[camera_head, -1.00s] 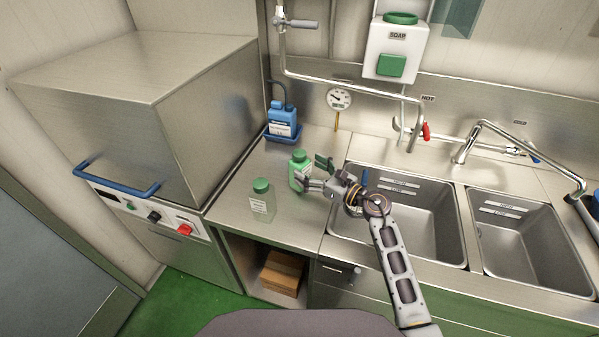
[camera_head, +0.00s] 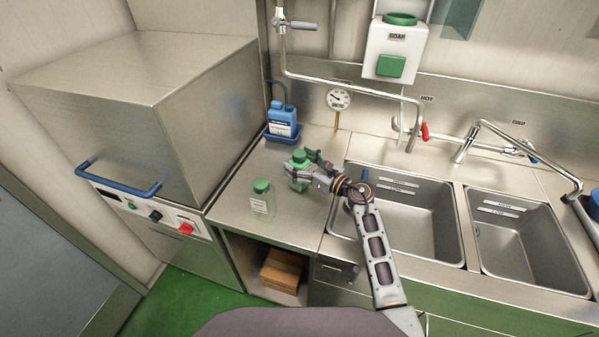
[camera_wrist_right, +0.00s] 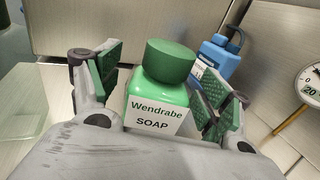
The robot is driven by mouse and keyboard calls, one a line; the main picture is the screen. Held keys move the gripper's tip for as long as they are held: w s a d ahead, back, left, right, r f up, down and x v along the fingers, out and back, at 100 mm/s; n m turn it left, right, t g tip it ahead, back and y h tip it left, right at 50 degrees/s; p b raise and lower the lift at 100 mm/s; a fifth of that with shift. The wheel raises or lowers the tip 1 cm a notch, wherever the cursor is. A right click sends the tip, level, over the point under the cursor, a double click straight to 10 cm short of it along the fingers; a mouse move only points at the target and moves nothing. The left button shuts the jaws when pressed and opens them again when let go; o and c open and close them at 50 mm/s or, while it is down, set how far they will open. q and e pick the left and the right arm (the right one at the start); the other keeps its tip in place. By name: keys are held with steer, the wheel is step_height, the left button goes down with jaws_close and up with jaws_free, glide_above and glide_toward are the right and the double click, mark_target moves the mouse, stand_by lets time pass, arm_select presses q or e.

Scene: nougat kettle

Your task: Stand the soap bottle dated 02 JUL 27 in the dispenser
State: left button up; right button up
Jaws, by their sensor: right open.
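A green soap bottle (camera_head: 299,175) with a green cap stands upright on the steel counter. In the right wrist view its label on the bottle (camera_wrist_right: 158,104) reads "Wendrabe SOAP"; no date is legible. My right gripper (camera_head: 302,165) is open, with one finger on each side of this bottle. A second, paler bottle (camera_head: 262,203) with a green cap and white label stands nearer the front edge; its print is too small to read. The white dispenser (camera_head: 396,50) marked SOAP hangs on the back wall, with a green lid and green button. My left gripper is not in view.
A blue bottle (camera_head: 283,121) stands in a blue tray (camera_head: 284,137) at the back of the counter, near a dial thermometer (camera_head: 339,99). Two sinks with taps lie to the right. A large steel machine (camera_head: 150,110) borders the counter's left.

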steer(key=c, duration=1.6)
steer(key=shift+r, duration=0.15)
steer(key=shift+r+p, duration=0.3)
steer(key=shift+r, duration=4.65)
